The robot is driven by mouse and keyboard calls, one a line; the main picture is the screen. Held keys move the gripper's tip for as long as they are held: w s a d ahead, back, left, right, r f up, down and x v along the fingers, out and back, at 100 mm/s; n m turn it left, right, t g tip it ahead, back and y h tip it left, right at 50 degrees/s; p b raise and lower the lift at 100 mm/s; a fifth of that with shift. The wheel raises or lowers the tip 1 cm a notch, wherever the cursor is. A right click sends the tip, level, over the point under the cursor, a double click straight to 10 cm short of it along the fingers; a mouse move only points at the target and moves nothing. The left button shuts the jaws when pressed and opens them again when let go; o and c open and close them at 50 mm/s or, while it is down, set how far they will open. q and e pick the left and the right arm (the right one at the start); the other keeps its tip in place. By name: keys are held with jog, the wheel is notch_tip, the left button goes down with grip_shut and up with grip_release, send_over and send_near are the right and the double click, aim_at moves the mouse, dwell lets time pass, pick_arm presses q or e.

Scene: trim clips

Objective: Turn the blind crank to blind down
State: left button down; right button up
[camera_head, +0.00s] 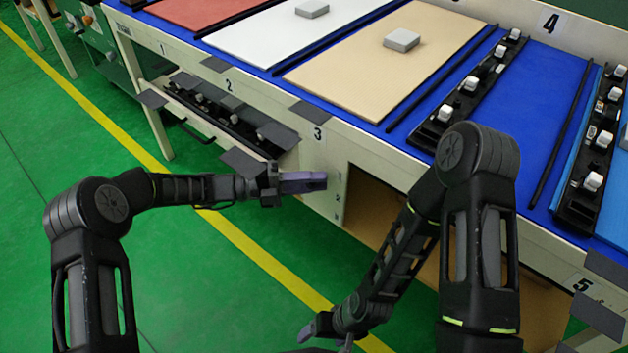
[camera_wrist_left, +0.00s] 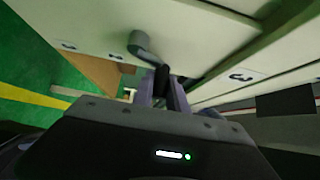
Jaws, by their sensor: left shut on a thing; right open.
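The crank (camera_wrist_left: 148,50) shows in the left wrist view as a grey arm on the pale front panel, with a black handle (camera_wrist_left: 162,78) at its end. My left gripper (camera_head: 318,181) is at the table's front panel below label 3. It also shows in the left wrist view (camera_wrist_left: 163,90), its two purple fingers shut on the black handle. In the head view the crank is hidden behind the gripper. No blind can be made out in either view. My right gripper (camera_head: 325,338) is open and empty, low near the bottom edge of the head view.
The long table (camera_head: 480,160) has a blue top with a tan board (camera_head: 350,75), a white board (camera_head: 270,40) and black clip rails (camera_head: 470,95). Green floor (camera_head: 200,290) is clear in front.

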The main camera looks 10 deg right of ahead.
pick_arm(q)
jog(key=shift+y+p, duration=0.3)
jog(key=shift+p, duration=0.35)
jog(key=shift+s+d+f+m+t+y+p, duration=0.15)
jog(key=shift+s+f+m+t+y+p, duration=0.15)
jog(key=shift+m+y+p, duration=0.7)
jog(key=shift+s+d+f+m+t+y+p, duration=0.2)
jog(key=shift+f+m+y+p, duration=0.25)
jog(key=shift+p, duration=0.9)
jog(key=shift+s+d+f+m+t+y+p, duration=0.15)
jog(key=shift+f+m+t+y+p, duration=0.2)
jog(key=shift+m+y+p, duration=0.6)
jog(key=shift+n, duration=0.3)
jog(key=c, duration=1.3)
grip_release()
jog(key=shift+c, duration=0.2)
